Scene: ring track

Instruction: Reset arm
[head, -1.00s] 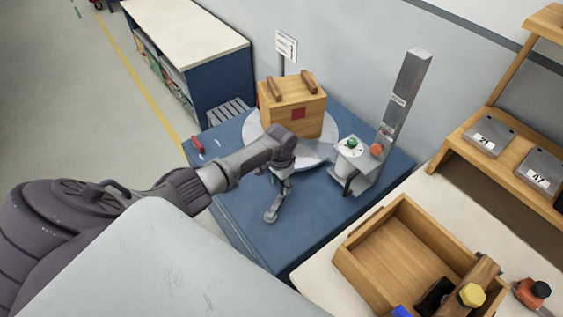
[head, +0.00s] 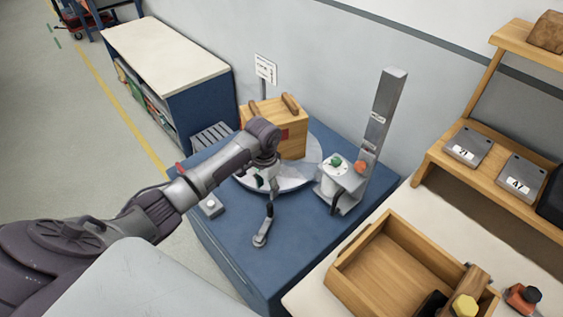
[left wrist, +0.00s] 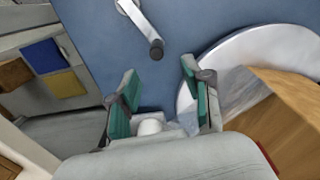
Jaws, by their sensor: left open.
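My left gripper (head: 262,178) hangs over the front of the round grey turntable, its jaws pointing down. In the left wrist view its green-padded fingers (left wrist: 158,75) are apart with nothing between them. A grey crank arm (head: 262,232) with a dark knob lies on the blue table in front of the turntable. It also shows in the left wrist view (left wrist: 139,20), beyond the fingertips and apart from them. A wooden box (head: 292,140) with two handles sits on the turntable (head: 312,165), partly hidden by my arm. My right gripper is out of view.
A grey post (head: 382,115) stands right of the turntable, beside a stand with a green and a red button (head: 345,172). A wooden tray (head: 385,265) is at the right front. A blue cabinet (head: 190,85) stands behind left.

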